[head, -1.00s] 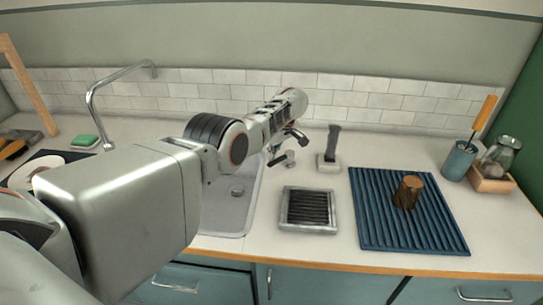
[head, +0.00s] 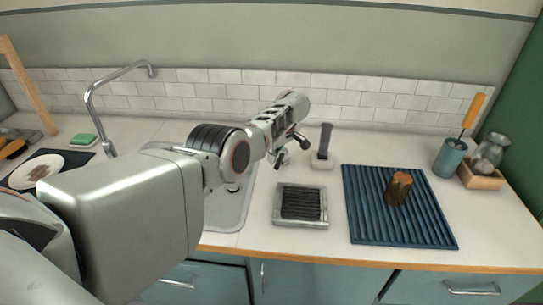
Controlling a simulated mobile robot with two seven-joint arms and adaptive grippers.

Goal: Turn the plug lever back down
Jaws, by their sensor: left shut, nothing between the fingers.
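My left gripper (head: 298,139) reaches in from the left across the sink and is shut, with nothing seen between its fingers. Its dark fingertips are just above and beside a small metal fitting (head: 283,158) at the sink's right edge, which looks like the plug lever. The gripper partly covers this fitting, so I cannot tell its handle's angle or whether the fingers touch it. The sink (head: 228,212) is mostly hidden by my left arm, and a round drain plug (head: 232,187) shows in it. My right gripper is not in view.
Right of the fitting, a dark upright handle stands on a pale block (head: 322,162). The curved faucet (head: 90,105) rises at the left.

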